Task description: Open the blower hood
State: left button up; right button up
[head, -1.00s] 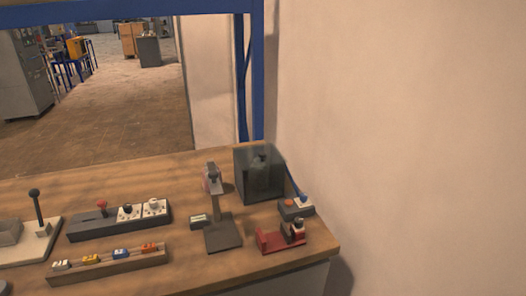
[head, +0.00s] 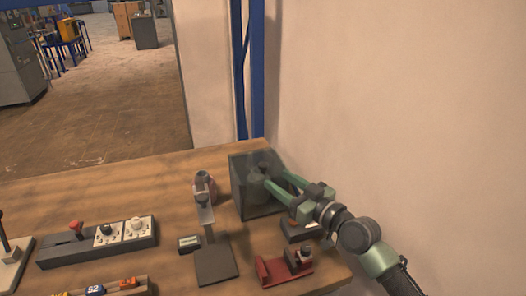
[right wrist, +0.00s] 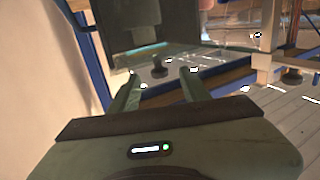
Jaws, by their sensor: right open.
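The blower hood (head: 240,200) is a dark, see-through box at the back right of the wooden bench, beside the wall. A greenish shape shows dimly inside it. My right gripper (head: 270,177) reaches in from the right with its two green fingers apart, and its tips overlap the hood's right side in the head view. I cannot tell whether they touch it. In the right wrist view the open fingers (right wrist: 159,80) have nothing between them, and a dark box (right wrist: 150,28), likely the hood, is ahead above them. My left gripper is not in view.
A stand (head: 213,255) with an upright post is left of the hood. A red fixture (head: 280,268) sits near the front right edge, and a dark box (head: 298,232) lies under my right gripper. A control panel (head: 100,243) is farther left. The wall closes off the right.

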aim_at(267, 166)
jog(key=shift+t, duration=0.3)
jog(key=w+a, duration=0.1)
jog(key=w+a+r, duration=0.1)
jog(key=w, duration=0.1)
jog(key=w+a, duration=0.1)
jog(key=a, duration=0.1)
jog(key=shift+w+r+p, duration=0.25)
jog(key=shift+r+p, duration=0.05)
jog(key=shift+p, duration=0.1)
jog(key=shift+x, duration=0.85)
jog(key=shift+w+d+f, duration=0.1)
jog(key=shift+f, duration=0.05)
jog(key=shift+c, duration=0.4)
grip_shut()
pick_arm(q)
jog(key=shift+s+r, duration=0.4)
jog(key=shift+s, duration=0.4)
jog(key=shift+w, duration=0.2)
